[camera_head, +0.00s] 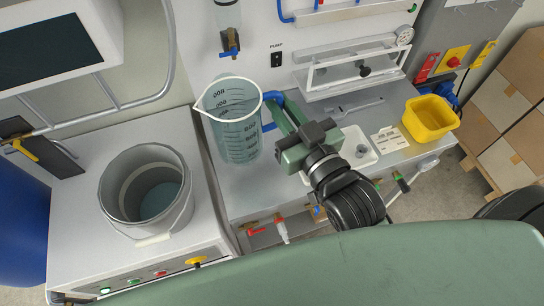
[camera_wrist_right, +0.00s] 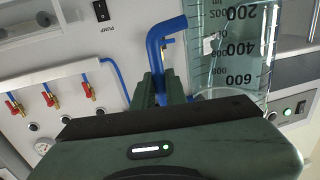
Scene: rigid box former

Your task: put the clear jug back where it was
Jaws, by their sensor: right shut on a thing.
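The clear jug (camera_head: 232,128) is a tall measuring jug with dark graduation marks and a blue handle. It stands upright at the left part of the grey worktop in the head view. Whether its base touches the worktop is hard to tell. My right gripper (camera_head: 277,112) is shut on the jug's blue handle (camera_head: 271,97), on the jug's right side. The wrist view shows the blue handle (camera_wrist_right: 163,50) between the green fingers and the marked jug wall (camera_wrist_right: 228,45) beside it. My left gripper is not in view.
A grey bucket (camera_head: 147,190) stands left on a white machine top. A yellow tub (camera_head: 430,118), a white card (camera_head: 389,141) and a white tray (camera_head: 357,150) lie right of the jug. A tap (camera_head: 230,42) hangs behind it. Red-handled valves (camera_head: 258,231) line the front.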

